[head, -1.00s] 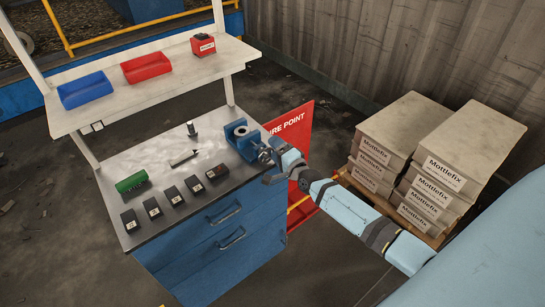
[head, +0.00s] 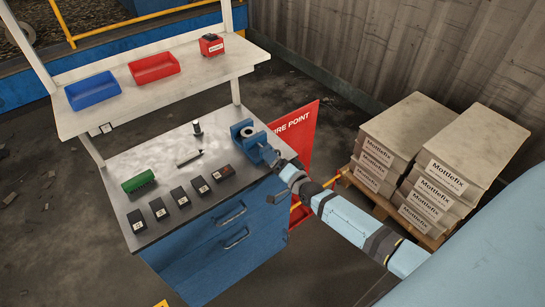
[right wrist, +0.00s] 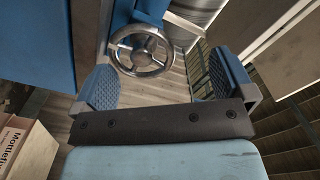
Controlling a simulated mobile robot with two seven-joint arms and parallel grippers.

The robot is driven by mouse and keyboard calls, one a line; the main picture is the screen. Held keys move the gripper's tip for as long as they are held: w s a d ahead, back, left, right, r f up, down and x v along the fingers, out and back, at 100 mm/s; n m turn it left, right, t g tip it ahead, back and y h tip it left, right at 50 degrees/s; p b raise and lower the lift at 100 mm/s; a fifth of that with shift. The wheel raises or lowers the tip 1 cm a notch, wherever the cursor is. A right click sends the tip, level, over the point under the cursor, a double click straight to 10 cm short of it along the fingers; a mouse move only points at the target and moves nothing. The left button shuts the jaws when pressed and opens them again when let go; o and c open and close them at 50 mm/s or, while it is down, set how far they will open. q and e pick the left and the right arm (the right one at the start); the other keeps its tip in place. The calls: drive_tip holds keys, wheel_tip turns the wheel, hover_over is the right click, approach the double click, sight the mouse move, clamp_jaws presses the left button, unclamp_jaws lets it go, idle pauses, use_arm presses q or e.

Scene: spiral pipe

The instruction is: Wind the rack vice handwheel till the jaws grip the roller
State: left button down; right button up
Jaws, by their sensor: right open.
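The blue rack vice (head: 238,134) stands at the right rear corner of the metal bench top. The spoked metal handwheel (right wrist: 142,51) shows upper left of centre in the right wrist view, facing the camera. My right gripper (head: 274,181) is at the bench's right edge, in front of the vice. In the right wrist view its two blue ridged pads (right wrist: 160,80) are wide apart and empty, with the wheel beyond them. My left gripper is out of view.
On the bench (head: 133,182) are several black blocks (head: 180,197), a green bin (head: 139,181), a small cylinder (head: 197,127) and a slim tool (head: 190,158). A shelf (head: 200,72) overhangs the back. A red sign (head: 297,130) and stacked boxes (head: 430,150) stand right.

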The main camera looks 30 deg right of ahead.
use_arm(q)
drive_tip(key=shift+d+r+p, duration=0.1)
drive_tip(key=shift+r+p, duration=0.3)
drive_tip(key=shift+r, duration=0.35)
use_arm(e)
drive_tip(key=f+n, duration=0.1)
drive_tip(key=n, duration=0.3)
drive_tip(key=a+n, duration=0.1)
drive_tip(key=n, duration=0.4)
drive_tip(key=f+n, duration=0.1)
drive_tip(key=n, duration=0.3)
drive_tip(key=shift+s+a+f+n, duration=0.15)
drive_tip(key=shift+a+f+n, duration=0.15)
drive_tip(key=shift+a+n, duration=0.1)
